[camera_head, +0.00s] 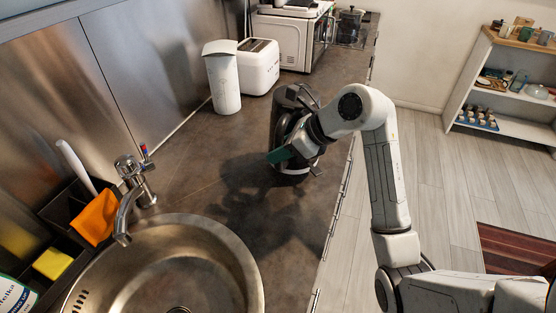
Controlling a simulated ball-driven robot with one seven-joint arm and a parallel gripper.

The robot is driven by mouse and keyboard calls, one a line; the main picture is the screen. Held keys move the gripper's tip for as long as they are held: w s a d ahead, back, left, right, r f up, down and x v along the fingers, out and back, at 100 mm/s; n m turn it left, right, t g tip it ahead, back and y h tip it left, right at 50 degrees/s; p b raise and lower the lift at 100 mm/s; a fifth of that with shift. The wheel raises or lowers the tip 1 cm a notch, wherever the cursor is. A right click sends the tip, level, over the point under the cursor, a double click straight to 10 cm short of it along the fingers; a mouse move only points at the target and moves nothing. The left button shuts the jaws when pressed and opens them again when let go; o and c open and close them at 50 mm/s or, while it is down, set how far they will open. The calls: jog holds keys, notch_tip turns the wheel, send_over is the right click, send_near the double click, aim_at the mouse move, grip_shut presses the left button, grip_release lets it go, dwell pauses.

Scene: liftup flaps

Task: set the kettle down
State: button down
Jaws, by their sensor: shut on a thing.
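The kettle (283,102) is dark with a pale base and stands upright at the counter's right side. My gripper (290,152) is at the kettle's near side and is shut on it, most likely at the handle. The gripper and wrist hide much of the kettle's near side. Its base looks to be at or very close to the dark countertop (190,180); I cannot tell whether it touches. A shadow of the arm and kettle falls on the counter in front.
A round steel sink (250,262) with a tap (130,190) is at the near left. A white canister (222,80), a toaster (260,66) and a microwave (285,40) stand behind the kettle. Bare counter lies between sink and kettle. The counter edge is close on the right.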

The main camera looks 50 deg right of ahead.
jog(key=shift+w+a+f+p, duration=0.1)
jog(key=shift+w+f+p, duration=0.05)
jog(key=shift+f, duration=0.75)
jog(key=shift+w+a+f+p, duration=0.1)
jog(key=shift+w+f+p, duration=0.05)
jog(key=shift+f, duration=0.75)
jog(key=c, duration=1.4)
grip_release()
jog(key=shift+f, duration=0.25)
jog(key=o, duration=0.5)
jog(key=shift+r, duration=0.1)
jog(key=shift+r, duration=0.25)
jog(key=shift+s+d+r, duration=0.15)
jog(key=shift+s+d, duration=0.05)
jog(key=shift+s, duration=0.1)
jog(key=b+v, duration=0.1)
jog(key=v, duration=1)
